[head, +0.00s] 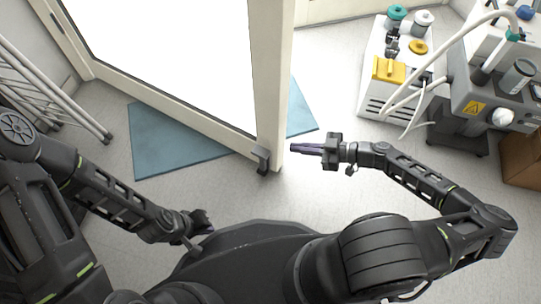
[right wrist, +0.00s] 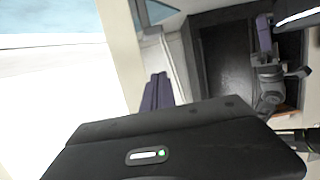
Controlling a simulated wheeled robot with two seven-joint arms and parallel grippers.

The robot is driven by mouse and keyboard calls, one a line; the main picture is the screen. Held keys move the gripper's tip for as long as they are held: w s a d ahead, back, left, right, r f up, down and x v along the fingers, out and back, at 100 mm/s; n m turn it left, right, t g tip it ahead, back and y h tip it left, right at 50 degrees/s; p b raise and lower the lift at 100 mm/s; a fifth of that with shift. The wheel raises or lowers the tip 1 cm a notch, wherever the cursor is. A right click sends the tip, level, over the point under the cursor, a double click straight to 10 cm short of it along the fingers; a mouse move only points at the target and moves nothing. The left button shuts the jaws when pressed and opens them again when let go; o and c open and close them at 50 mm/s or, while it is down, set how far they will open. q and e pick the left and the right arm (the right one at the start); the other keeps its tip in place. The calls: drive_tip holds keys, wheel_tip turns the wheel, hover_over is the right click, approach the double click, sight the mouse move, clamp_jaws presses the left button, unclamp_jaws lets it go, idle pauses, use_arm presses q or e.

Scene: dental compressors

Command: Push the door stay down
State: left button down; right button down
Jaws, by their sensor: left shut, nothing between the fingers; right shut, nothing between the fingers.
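The door stay (head: 261,158) is a small dark grey bracket low on the free edge of the white-framed door, close to the floor. My right gripper (head: 294,148) is shut and empty. In the head view its fingertips point left and appear just right of the door's edge, apart from the stay. In the right wrist view its purple fingers (right wrist: 157,91) show beside the pale door edge; I cannot make out the stay there. My left gripper (head: 192,244) is shut and empty, low in front of my base and away from the door.
The door (head: 268,75) has a large bright pane. A blue mat (head: 165,145) lies on the floor under it. A metal rack (head: 60,95) stands at the left. White and grey compressor units (head: 372,95) stand at the right. Grey floor in front of the door is clear.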

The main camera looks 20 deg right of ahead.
drive_tip(key=shift+a, duration=0.1)
idle(0.3)
drive_tip(key=b, duration=0.3)
hover_over(269, 154)
wheel_tip(269, 154, down, 2)
drive_tip(key=f, duration=0.1)
wheel_tip(269, 154, down, 3)
drive_tip(key=shift+r+b, duration=0.15)
drive_tip(key=shift+b, duration=0.6)
drive_tip(key=shift+f, duration=0.35)
drive_tip(key=shift+s, duration=0.1)
